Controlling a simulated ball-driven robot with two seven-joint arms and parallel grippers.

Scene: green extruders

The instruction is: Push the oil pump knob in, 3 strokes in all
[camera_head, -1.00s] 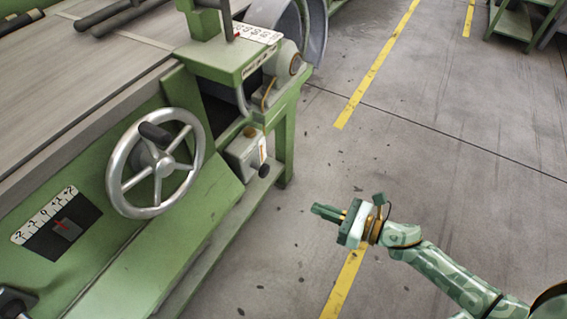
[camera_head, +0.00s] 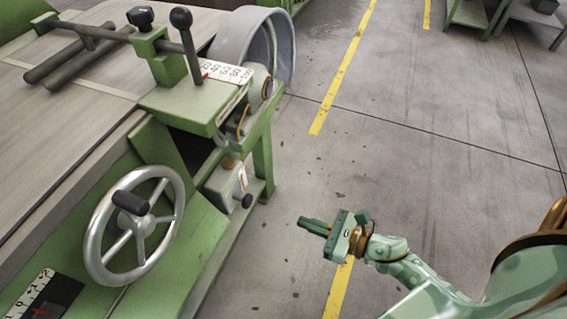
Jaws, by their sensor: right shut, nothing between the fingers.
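The oil pump (camera_head: 224,186) is a small grey box with an orange-brown cap on top, low on the side of the green machine. Its black round knob (camera_head: 247,201) sticks out from the side facing the open floor. My right gripper (camera_head: 303,223) is shut and empty. It is in the picture to the right of the knob and slightly lower, with its fingers pointing left, and a clear gap shows between them. My left gripper is not in view.
A silver handwheel (camera_head: 101,238) with a black grip stands out from the machine at left. A lever with a black ball (camera_head: 181,17) rises above the green machine housing (camera_head: 196,112). Open concrete floor with a yellow line (camera_head: 340,70) lies to the right.

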